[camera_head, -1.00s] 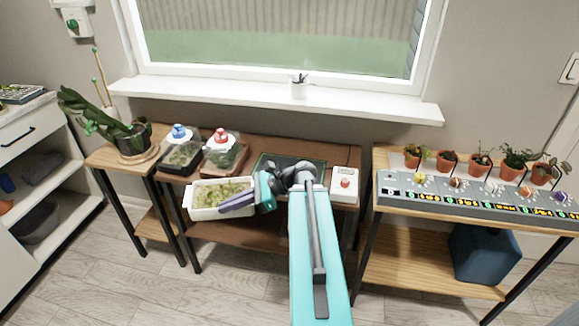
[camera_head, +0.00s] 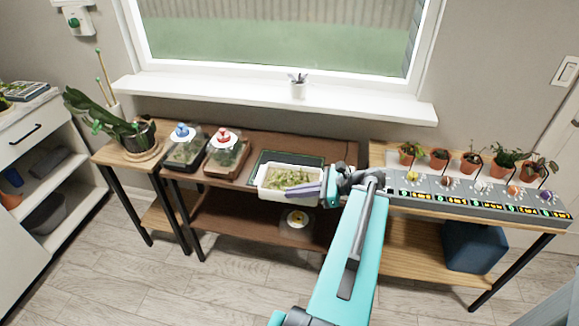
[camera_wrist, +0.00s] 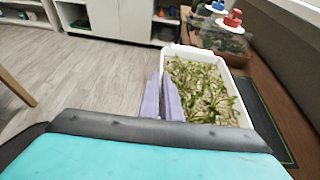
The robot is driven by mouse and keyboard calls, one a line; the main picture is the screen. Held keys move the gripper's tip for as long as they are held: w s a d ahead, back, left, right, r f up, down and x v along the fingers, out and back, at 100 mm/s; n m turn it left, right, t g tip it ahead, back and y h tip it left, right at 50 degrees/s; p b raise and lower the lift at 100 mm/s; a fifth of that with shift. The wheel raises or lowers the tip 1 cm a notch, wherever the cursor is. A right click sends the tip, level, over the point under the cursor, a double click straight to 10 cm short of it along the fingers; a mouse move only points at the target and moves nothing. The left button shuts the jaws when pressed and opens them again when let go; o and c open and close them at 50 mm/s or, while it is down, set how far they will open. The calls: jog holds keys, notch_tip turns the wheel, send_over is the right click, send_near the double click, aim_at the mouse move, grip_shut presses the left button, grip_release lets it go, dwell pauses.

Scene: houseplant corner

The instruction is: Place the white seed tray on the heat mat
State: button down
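The white seed tray (camera_head: 274,193), full of green seedlings, is in my gripper (camera_head: 310,191). The purple fingers are shut on its rim, which also shows in the wrist view (camera_wrist: 170,51), with the gripper fingers (camera_wrist: 162,97) at its side. The tray looks level. The dark green heat mat (camera_head: 280,156) lies on the brown bench; the tray covers its front part in the head view. In the wrist view the mat (camera_wrist: 262,112) shows to the right of the tray. I cannot tell the gap between tray and mat.
Two covered trays, with a blue-topped lid (camera_head: 182,133) and a red-topped lid (camera_head: 223,137), stand left of the mat. A plant stand (camera_head: 122,154) is further left. A bench at right bears a grey control panel (camera_head: 470,200) and several potted plants. The window sill is behind.

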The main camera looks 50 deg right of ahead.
aim_at(290, 171)
dwell(0.4)
jog(key=shift+w+d+f+b, duration=0.1)
jog(key=shift+w+d+b, duration=0.15)
jog(key=shift+b, duration=0.3)
jog(key=shift+w+d+f+b, duration=0.1)
jog(key=shift+w+d+b, duration=0.3)
jog(key=shift+w+b, duration=0.4)
jog(key=shift+w+d+f+p, duration=0.2)
jog(key=shift+w+d+p, duration=0.3)
jog(key=shift+w+d, duration=1.65)
jog(key=shift+w+d+f+p, duration=0.15)
jog(key=shift+w+d+p, duration=0.35)
jog(key=shift+w+d, duration=1.65)
jog(key=shift+w+a, duration=0.2)
jog(key=shift+w, duration=0.05)
jog(key=shift+w+d, duration=0.35)
jog(key=shift+w, duration=0.05)
jog(key=shift+s+a+f+p, duration=0.1)
jog(key=shift+f+p, duration=0.35)
jog(key=shift+f, duration=1.4)
jog(key=shift+f, duration=0.1)
jog(key=c, duration=2)
grip_release()
